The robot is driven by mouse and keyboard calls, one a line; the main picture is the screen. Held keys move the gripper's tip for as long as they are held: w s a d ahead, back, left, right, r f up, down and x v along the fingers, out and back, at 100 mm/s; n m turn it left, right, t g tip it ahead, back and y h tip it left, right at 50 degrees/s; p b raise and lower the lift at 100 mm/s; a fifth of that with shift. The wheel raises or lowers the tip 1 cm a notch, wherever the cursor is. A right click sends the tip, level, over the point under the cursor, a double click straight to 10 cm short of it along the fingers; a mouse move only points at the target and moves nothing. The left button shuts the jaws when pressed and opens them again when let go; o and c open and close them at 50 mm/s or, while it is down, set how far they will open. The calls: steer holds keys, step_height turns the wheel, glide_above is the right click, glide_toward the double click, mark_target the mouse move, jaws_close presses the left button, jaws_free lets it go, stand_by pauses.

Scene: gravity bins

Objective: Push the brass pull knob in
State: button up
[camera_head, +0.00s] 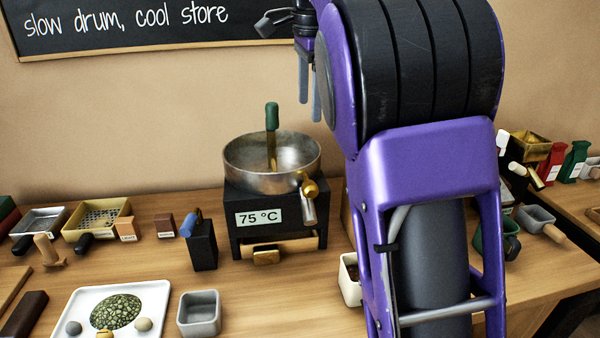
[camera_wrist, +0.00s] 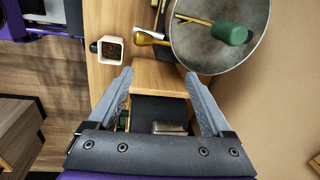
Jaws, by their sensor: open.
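A round brass knob (camera_head: 310,188) sits at the right side of the metal bowl (camera_head: 240,160), with a pale metal piece hanging below it. In the wrist view, a brass fitting (camera_wrist: 148,38) shows at the bowl's left edge.
The black stand (camera_head: 236,240) shows 75 °C. A green-handled tool (camera_head: 271,117) stands up from the bowl. A white cup (camera_wrist: 107,38) with dark contents stands nearby. A grey square cup (camera_head: 199,315) and a white tray (camera_head: 158,292) are in front. My arm hides the table's middle right.

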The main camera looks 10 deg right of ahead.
mark_target(308, 182)
steer(key=shift+m+g, duration=0.7)
steer(key=shift+g, duration=0.2)
steer(key=f+b, duration=0.1)
steer(key=f, duration=0.5)
steer(key=s+f+b, duration=0.1)
steer(key=f+b, duration=0.1)
steer(key=f, duration=0.4)
steer(key=f+b, duration=0.2)
steer(key=f, duration=0.4)
steer(key=shift+s+a+f, duration=0.15)
steer(key=shift+s, duration=0.1)
jaws_close()
